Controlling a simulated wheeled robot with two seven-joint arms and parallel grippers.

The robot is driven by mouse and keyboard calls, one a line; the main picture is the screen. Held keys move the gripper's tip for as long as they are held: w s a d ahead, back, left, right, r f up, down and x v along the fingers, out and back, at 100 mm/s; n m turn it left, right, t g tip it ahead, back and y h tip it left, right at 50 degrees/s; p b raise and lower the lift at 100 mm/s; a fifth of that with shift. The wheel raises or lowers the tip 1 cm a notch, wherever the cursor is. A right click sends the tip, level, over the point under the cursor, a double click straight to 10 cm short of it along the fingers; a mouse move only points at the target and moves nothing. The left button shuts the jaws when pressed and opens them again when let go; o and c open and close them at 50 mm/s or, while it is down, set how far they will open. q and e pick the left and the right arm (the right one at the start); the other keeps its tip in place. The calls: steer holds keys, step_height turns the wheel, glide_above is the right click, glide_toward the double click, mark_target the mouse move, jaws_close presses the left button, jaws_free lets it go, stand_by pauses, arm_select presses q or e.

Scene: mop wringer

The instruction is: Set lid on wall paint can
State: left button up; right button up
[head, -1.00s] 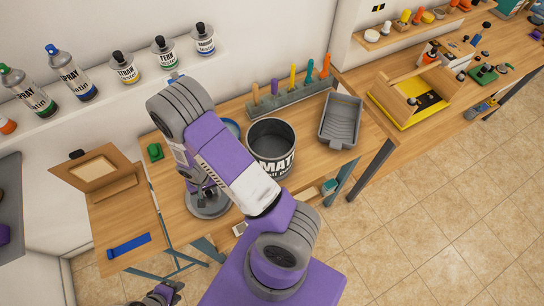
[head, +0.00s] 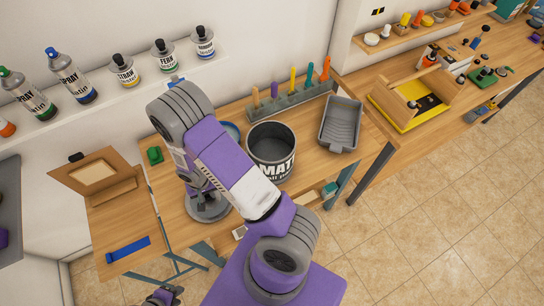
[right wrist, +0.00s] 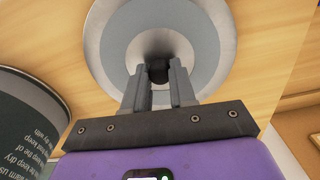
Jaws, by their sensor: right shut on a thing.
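The wall paint can (head: 271,172) is a dark grey open can with white lettering, standing upright on the wooden bench. The lid (head: 205,213) is a round grey disc to the left of the can, apart from it. In the right wrist view the lid (right wrist: 215,50) has a dark knob (right wrist: 158,71). My right gripper (right wrist: 158,75) is shut on this knob; in the head view my arm partly hides it. I cannot tell whether the lid touches the bench. The can's side (right wrist: 28,125) shows at left there. My left gripper (head: 165,296) is low at the bottom edge, its jaws unclear.
A grey paint tray (head: 340,125) lies right of the can. A holder (head: 290,98) with several coloured-handled tools stands behind it. A blue round thing (head: 231,130) is partly behind my arm. Spray cans (head: 72,75) stand on the shelf.

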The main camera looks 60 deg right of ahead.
steer(key=shift+r, duration=0.15)
steer(key=shift+r+p, duration=1.75)
steer(key=shift+r, duration=0.65)
